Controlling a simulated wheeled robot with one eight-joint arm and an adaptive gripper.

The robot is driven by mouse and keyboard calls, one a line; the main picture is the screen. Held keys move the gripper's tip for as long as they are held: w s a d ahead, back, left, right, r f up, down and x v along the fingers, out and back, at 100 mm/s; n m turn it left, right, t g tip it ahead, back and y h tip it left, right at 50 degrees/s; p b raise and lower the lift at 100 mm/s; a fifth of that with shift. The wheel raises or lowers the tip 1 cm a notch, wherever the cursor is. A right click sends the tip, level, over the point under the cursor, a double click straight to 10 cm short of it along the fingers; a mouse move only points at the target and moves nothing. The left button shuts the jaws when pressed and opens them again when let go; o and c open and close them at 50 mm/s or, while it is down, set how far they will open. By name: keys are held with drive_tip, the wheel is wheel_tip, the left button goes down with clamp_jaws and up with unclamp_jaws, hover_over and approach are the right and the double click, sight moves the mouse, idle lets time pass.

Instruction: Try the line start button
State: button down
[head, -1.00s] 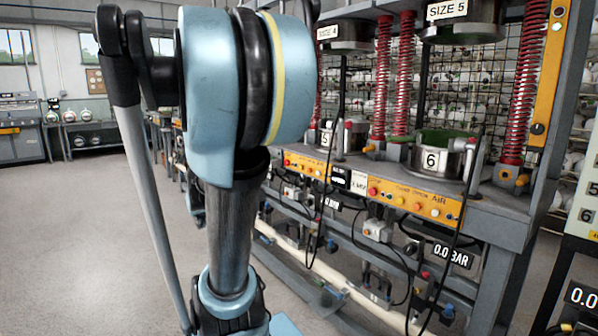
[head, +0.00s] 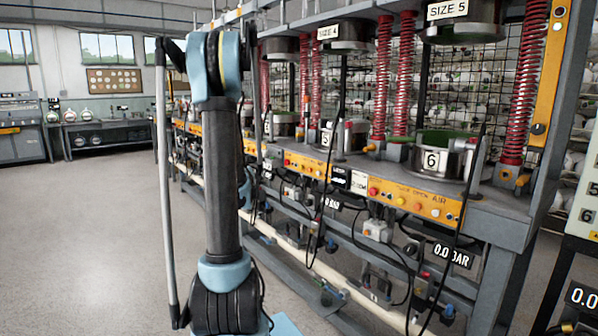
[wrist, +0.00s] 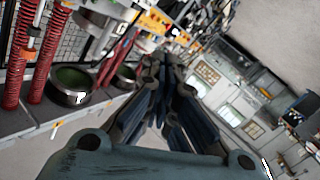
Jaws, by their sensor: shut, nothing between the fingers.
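The press line carries orange control panels with small coloured buttons: one under mould 6 (head: 411,198) and one further left (head: 304,165). An orange strip (head: 547,75) on the right post also has round controls. I cannot tell which control is the line start button; no label reading so is legible. My gripper shows only in the wrist view (wrist: 168,62), with dark fingers shut and empty. It points along the room beside the press line, apart from any button. An orange panel (wrist: 152,22) shows beyond the fingers. In the head view my gripper is out of sight.
Mould 6 (head: 433,160) stands on the grey press bench (head: 490,212), between red springs (head: 383,75). Black hoses hang across the front. A white pipe (head: 335,280) runs low along the line. Open floor (head: 90,235) lies to the left.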

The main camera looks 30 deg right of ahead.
sight(301, 167)
drive_tip(key=s+d+f+m+h, duration=0.1)
drive_tip(key=d+h, duration=0.2)
drive_tip(key=d, duration=0.4)
drive_tip(key=s+d+f+m+h, duration=0.1)
drive_tip(key=d+h, duration=0.3)
drive_tip(key=d, duration=0.4)
drive_tip(key=shift+s+t, duration=0.25)
drive_tip(key=shift+t, duration=0.15)
drive_tip(key=shift+d, duration=0.1)
drive_tip(key=d, duration=0.8)
drive_tip(key=shift+w+d, duration=0.35)
drive_tip(key=shift+d, duration=0.15)
idle(0.4)
drive_tip(key=shift+d+r, duration=0.1)
drive_tip(key=shift+d, duration=0.2)
drive_tip(key=shift+d, duration=0.45)
idle(0.8)
drive_tip(key=shift+a, duration=0.9)
